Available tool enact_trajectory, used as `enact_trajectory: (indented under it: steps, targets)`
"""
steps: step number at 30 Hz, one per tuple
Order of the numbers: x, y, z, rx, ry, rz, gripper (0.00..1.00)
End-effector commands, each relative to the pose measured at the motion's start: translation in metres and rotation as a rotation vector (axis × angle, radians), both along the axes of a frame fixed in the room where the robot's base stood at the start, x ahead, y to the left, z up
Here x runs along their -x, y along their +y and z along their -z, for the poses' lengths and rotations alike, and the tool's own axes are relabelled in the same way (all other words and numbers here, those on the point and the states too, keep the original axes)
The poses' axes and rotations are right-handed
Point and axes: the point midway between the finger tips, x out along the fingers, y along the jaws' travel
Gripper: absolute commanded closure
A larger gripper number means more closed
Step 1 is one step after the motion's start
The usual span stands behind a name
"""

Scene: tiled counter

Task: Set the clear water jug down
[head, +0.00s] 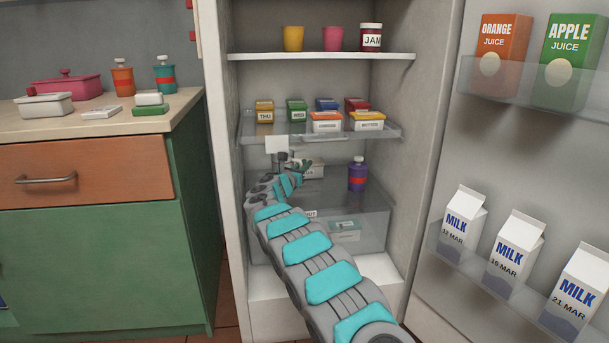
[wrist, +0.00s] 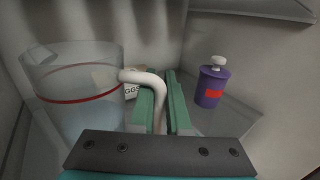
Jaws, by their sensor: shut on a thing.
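The clear water jug (wrist: 80,100) fills the left of the wrist view, upright, with a red band around it, what looks like water low inside and a white curved handle. My gripper (wrist: 168,100) is shut on that handle, its green fingers on either side. In the head view my gripper (head: 291,162) reaches into the fridge, just above the lower glass shelf; the jug's clear body is hard to make out there. Its base is hidden, so I cannot tell whether it touches the shelf.
A purple bottle (head: 357,174) stands right of my gripper, also in the wrist view (wrist: 212,88). A white egg box (head: 314,168) sits behind the gripper. The shelf above (head: 318,134) holds several containers. Bare glass (wrist: 225,117) shows around the purple bottle.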

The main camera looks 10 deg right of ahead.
Motion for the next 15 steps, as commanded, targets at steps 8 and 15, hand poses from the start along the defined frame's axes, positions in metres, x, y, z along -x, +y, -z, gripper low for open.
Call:
enact_trajectory:
  steps: [8,15]
  targets:
    - [-0.002,0.000,0.034,0.003,0.003,0.000,1.00]
    - [-0.002,0.000,0.035,0.001,0.000,0.000,1.00]
